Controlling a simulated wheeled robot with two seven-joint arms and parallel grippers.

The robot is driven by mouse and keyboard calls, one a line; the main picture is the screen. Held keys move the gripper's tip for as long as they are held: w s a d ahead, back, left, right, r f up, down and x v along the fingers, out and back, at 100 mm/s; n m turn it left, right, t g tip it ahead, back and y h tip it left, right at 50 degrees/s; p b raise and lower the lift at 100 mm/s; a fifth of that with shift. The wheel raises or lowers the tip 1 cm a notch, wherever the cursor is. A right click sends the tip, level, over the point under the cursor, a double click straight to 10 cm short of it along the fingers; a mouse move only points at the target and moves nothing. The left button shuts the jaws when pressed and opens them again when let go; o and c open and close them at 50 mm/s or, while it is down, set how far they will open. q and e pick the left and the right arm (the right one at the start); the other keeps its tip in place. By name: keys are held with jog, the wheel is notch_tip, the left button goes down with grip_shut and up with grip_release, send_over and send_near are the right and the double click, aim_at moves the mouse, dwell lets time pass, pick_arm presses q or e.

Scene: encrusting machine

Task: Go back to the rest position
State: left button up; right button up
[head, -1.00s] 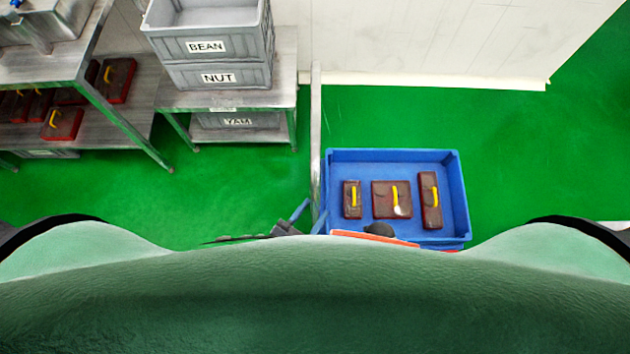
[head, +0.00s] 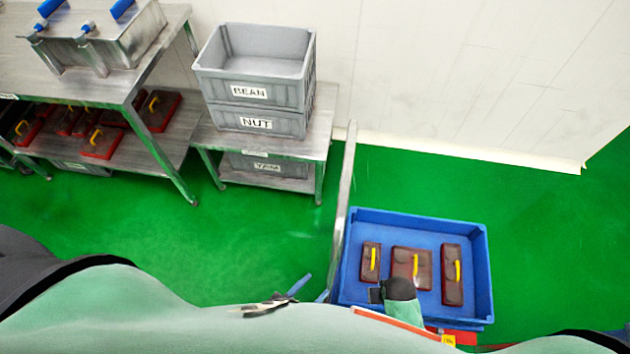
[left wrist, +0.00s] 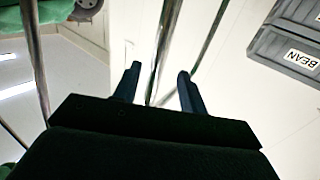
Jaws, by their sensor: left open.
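My left gripper (left wrist: 158,78) shows in the left wrist view, its two dark fingers standing apart with nothing between them. Behind the fingers are a pale wall and thin metal posts. My right gripper does not show.
Grey BEAN (head: 249,92) and NUT (head: 257,124) crates sit on a steel table. A shelf (head: 90,85) is at left. Green floor is clear between.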

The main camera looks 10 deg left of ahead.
pick_arm(q)
jog(key=s+a+f+n+g+y, duration=0.1)
jog(key=s+a+f+g+y, duration=0.3)
jog(key=f, duration=0.4)
jog(key=s+a+f+g+y, duration=0.2)
jog(key=a+f+g, duration=0.25)
jog(key=f, duration=0.45)
jog(key=s+a+f+n+g+y, duration=0.1)
jog(key=s+a+f+g+y, duration=0.25)
jog(key=f+g, duration=0.35)
jog(key=w+n+t, duration=0.2)
jog(key=w, duration=1.3)
jog(key=shift+w+f+n, duration=0.25)
jog(key=shift+w+n, duration=0.15)
jog(key=shift+c, duration=0.4)
